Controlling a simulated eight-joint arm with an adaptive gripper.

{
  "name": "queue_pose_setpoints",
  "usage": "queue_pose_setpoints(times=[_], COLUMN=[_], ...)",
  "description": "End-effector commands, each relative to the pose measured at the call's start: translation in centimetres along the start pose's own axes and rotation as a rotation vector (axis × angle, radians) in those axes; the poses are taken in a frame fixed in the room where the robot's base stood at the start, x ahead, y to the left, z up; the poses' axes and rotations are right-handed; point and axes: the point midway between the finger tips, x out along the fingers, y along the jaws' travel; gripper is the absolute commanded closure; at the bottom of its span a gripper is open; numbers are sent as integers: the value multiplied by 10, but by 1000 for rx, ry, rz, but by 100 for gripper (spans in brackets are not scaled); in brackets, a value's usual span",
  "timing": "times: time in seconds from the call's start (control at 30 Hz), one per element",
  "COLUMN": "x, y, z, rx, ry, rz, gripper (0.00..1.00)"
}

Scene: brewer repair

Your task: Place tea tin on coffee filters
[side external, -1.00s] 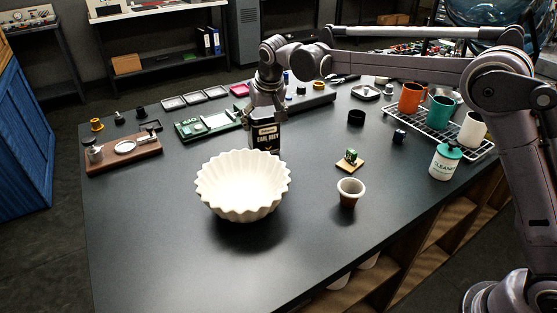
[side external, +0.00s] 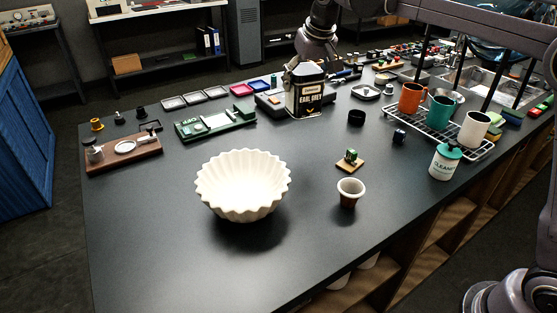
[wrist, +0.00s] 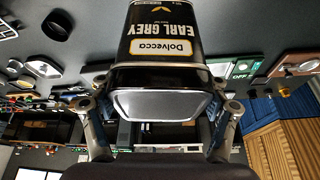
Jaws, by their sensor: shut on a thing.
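The tea tin (side external: 305,99) is black with a cream "Earl Grey" label and stands upright in the side view. It appears held above the back middle of the table. In the wrist view the tin (wrist: 163,38) fills the top centre, upside down. My gripper (side external: 306,68) is shut on its top from above, one finger on each side of the lid. The coffee filters (side external: 243,182) are a white fluted stack, open side up, on the table, apart from the tin to the front left. The tin's underside is hidden.
A small cup (side external: 350,192) and a cleaner bottle (side external: 445,162) stand right of the filters. A wire rack (side external: 437,132) holds mugs. A green board (side external: 215,122) and a brown tray (side external: 124,152) lie at left. The table in front of the filters is clear.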

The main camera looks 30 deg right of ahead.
Motion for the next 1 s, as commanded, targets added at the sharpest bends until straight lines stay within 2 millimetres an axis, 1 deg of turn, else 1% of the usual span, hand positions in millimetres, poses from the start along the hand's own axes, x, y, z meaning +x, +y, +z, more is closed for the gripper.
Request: queue_pose_setpoints(times=[0.03,0.2,0.3,0.4,0.5,0.6,0.67,0.77,1.0], x=[-13,-58,-83,-103,-116,-120,-119,-111,-86], y=[-12,-51,-68,-81,-88,-95,-101,-118,-165], z=[7,38,57,74,85,91,94,100,116], rx=[-18,-77,-109,-134,-151,-159,-162,-164,-164], ry=[0,0,0,0,1,1,1,1,2], rz=[-8,-31,-44,-55,-62,-66,-67,-67,-68], gripper=[66,66,66,66,66,66,66,66,66])
